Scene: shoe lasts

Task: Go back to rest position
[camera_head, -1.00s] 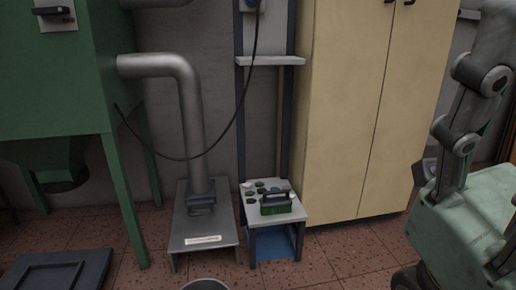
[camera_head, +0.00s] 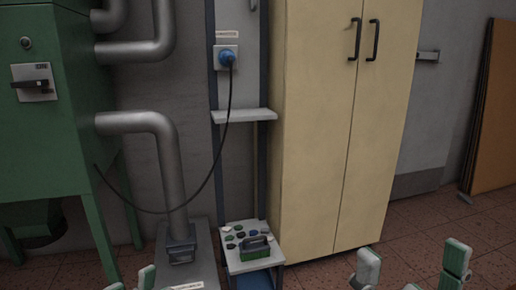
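My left gripper (camera_head: 131,282) shows only as pale green fingertips at the bottom left edge, standing apart with nothing visible between them. My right gripper (camera_head: 412,264) is at the bottom right. Its pale green and grey fingers are spread wide, with only floor seen between them. Both grippers are cut off by the lower picture edge. They appear well apart from the furniture.
A small stand (camera_head: 233,269) holds a green-black box (camera_head: 255,248) and several small pieces. Behind are a beige cabinet (camera_head: 320,140), a grey pipe (camera_head: 170,165), a green machine (camera_head: 50,130) and a hanging black cable (camera_head: 219,160). Tiled floor (camera_head: 490,245) lies at right.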

